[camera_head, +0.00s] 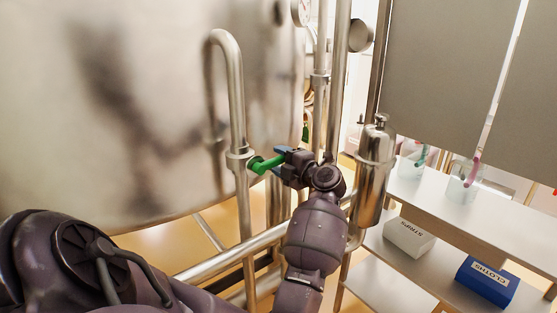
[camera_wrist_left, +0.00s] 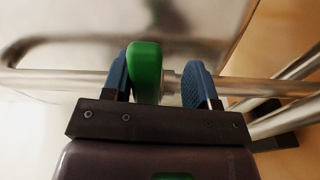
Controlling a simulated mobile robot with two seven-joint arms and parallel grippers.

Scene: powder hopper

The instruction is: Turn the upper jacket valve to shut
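The valve (camera_head: 240,158) sits on a vertical steel pipe beside the large steel tank. Its green handle (camera_head: 262,164) sticks out to the right of the pipe in the head view. My left gripper (camera_head: 284,161) is at the handle's free end. In the left wrist view the green handle (camera_wrist_left: 145,70) stands between the two blue fingers of my left gripper (camera_wrist_left: 158,82). It is close to or touching the left finger, with a clear gap to the right finger. The gripper is open around it. My right gripper is not in view.
The steel tank (camera_head: 120,110) fills the left side. Vertical pipes (camera_head: 337,80) and a steel canister (camera_head: 372,180) stand just right of my left gripper. A shelf (camera_head: 510,212) at right carries beakers, a white box (camera_head: 409,237) and a blue box (camera_head: 487,279).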

